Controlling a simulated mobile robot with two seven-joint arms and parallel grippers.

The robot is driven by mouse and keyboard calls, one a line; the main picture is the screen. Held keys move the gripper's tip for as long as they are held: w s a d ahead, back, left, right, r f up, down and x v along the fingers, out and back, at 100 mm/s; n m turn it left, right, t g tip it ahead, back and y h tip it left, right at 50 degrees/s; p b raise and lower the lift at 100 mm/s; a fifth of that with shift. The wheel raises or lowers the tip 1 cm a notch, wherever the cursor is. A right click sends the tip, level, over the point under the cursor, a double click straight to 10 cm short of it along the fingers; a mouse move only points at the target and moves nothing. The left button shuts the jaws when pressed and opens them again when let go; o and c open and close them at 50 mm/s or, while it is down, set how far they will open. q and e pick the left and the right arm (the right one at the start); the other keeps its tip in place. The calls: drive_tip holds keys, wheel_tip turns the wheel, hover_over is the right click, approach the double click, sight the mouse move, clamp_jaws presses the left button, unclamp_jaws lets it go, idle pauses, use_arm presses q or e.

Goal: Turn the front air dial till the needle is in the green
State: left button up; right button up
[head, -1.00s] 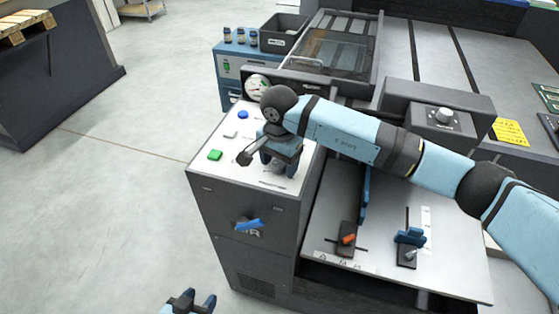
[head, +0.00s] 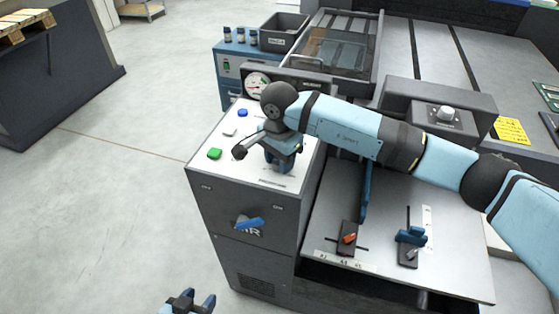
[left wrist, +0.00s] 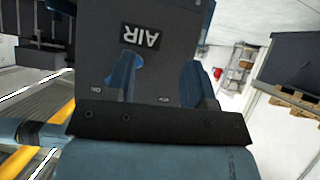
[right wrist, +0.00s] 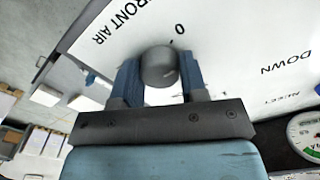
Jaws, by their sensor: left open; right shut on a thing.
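The front air dial (right wrist: 160,66) is a grey round knob on the white panel, beside the words FRONT AIR and a 0 mark. My right gripper (right wrist: 160,84) is shut on it, one finger on each side. In the head view my right gripper (head: 281,164) points down at the panel and hides the dial. The round gauge (head: 257,85) stands behind the panel, with a green band on its face; it shows partly in the right wrist view (right wrist: 307,136). I cannot tell the needle's exact place. My left gripper (head: 190,303) is open and empty, low in front of the cabinet.
Green (head: 215,154), white (head: 230,132) and blue (head: 243,114) buttons sit on the panel's left side. A blue lever (head: 248,223) is on the cabinet front by the AIR label (left wrist: 140,37). A sloped metal board (head: 400,190) lies to the right.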

drive_tip(key=m+b, duration=0.1)
drive_tip(key=m, duration=0.1)
drive_tip(key=shift+m, duration=0.3)
drive_tip(key=m+b, duration=0.1)
drive_tip(key=m, duration=0.2)
drive_tip(key=shift+m, duration=0.3)
drive_tip(key=m+b, duration=0.1)
drive_tip(key=m, duration=0.1)
drive_tip(key=shift+m, duration=0.4)
drive_tip(key=m+b, duration=0.1)
drive_tip(key=m, duration=0.1)
drive_tip(key=shift+m, duration=0.4)
drive_tip(key=m, duration=0.2)
drive_tip(key=shift+m, duration=0.3)
drive_tip(key=m, duration=0.3)
drive_tip(key=shift+b, duration=0.4)
use_arm(q)
drive_tip(key=shift+w+d+f+t, duration=0.1)
drive_tip(key=shift+d+f+t, duration=0.05)
drive_tip(key=shift+f, duration=0.25)
drive_tip(key=shift+w+d+f+t, duration=0.1)
drive_tip(key=shift+f+t, duration=0.05)
drive_tip(key=shift+f, duration=0.2)
use_arm(e)
drive_tip(key=shift+m, duration=1.2)
